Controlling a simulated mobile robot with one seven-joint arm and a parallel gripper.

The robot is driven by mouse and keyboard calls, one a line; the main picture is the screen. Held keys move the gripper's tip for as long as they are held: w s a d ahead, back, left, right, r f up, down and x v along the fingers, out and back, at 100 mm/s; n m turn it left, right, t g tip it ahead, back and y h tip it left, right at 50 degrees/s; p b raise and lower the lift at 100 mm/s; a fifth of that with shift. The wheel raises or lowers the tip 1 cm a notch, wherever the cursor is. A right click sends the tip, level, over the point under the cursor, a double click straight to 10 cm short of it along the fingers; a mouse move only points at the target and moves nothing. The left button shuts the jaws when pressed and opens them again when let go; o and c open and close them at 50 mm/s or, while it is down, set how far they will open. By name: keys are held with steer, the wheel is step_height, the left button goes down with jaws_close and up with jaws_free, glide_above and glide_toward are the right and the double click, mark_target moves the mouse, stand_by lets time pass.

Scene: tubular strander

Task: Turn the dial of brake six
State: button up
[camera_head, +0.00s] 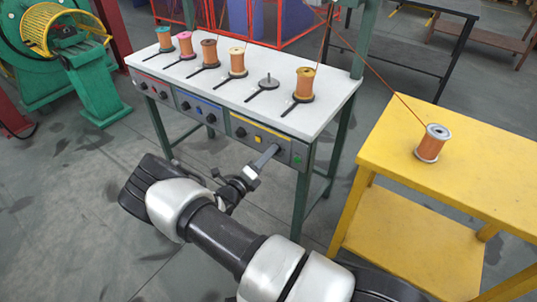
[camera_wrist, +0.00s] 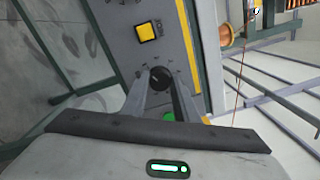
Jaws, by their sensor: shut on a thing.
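The control panel (camera_head: 245,130) runs along the front edge of a white table and carries a row of dark dials. My gripper (camera_head: 272,152) reaches the panel's right end, by the rightmost dial. In the wrist view that black round dial (camera_wrist: 160,78) sits between the tips of my gripper (camera_wrist: 159,84), which is shut on it. In the head view the dial is hidden behind the fingers. A copper-wound spool (camera_head: 305,83) stands on the table above this end.
A yellow button (camera_wrist: 147,31) and a green button (camera_wrist: 168,116) flank the dial. Several more spools stand along the white table (camera_head: 335,92). A yellow table (camera_head: 390,150) with a spool (camera_head: 432,143) stands at the right.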

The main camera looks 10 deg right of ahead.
stand_by(0.4)
steer(key=o, duration=1.1)
steer(key=shift+c, duration=0.2)
steer(key=shift+s+a, duration=0.1)
steer(key=r+p+v, duration=0.1)
steer(key=p+v, duration=0.1)
steer(key=v, duration=1.5)
steer(key=shift+f, duration=0.4)
steer(key=shift+a, duration=0.1)
